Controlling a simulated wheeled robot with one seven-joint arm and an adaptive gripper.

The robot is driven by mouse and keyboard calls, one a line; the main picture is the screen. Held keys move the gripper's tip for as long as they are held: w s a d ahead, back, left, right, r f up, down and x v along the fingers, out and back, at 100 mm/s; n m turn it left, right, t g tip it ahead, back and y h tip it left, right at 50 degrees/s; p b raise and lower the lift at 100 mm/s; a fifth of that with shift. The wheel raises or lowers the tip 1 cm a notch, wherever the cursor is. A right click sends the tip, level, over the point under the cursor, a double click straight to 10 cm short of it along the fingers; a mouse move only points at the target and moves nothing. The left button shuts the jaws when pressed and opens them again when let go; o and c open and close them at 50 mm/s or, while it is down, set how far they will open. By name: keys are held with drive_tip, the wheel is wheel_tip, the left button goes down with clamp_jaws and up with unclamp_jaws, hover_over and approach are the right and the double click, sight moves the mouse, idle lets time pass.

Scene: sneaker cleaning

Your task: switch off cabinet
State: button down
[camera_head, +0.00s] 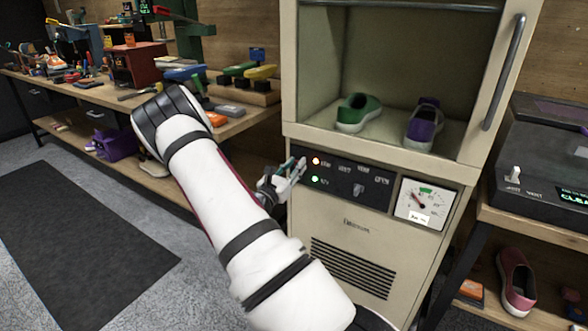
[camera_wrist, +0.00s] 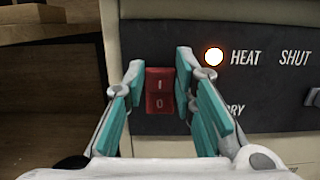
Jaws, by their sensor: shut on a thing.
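The cabinet (camera_head: 345,222) is cream, with a dark control panel (camera_head: 345,176) below its chamber. A red rocker switch marked I and 0 (camera_wrist: 160,90) sits at the panel's left end in the wrist view. My gripper (camera_wrist: 160,66) is shut on the switch, with one teal-padded finger at each side. In the head view my gripper (camera_head: 297,170) is at the panel's left edge and hides the switch. An orange light (camera_head: 316,161), labelled HEAT in the wrist view, is lit. A green light (camera_head: 315,179) is lit below it; in the wrist view the right finger covers that spot.
A green shoe (camera_head: 359,112) and a purple shoe (camera_head: 423,124) stand inside the chamber. A dial gauge (camera_head: 424,202) is right of the panel. A cluttered workbench (camera_head: 232,126) stands left, and a dark machine (camera_head: 545,150) right. The floor mat (camera_head: 75,245) is clear.

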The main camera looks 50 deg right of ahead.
drive_tip(key=h, duration=0.1)
drive_tip(key=h+b, duration=0.1)
drive_tip(key=b, duration=0.1)
drive_tip(key=shift+a+f+t+h, duration=0.25)
drive_tip(key=shift+f+t+h, duration=0.05)
drive_tip(key=shift+f+h, duration=0.1)
drive_tip(key=c, duration=1.3)
unclamp_jaws()
drive_tip(key=v, duration=1.2)
drive_tip(key=shift+r, duration=0.1)
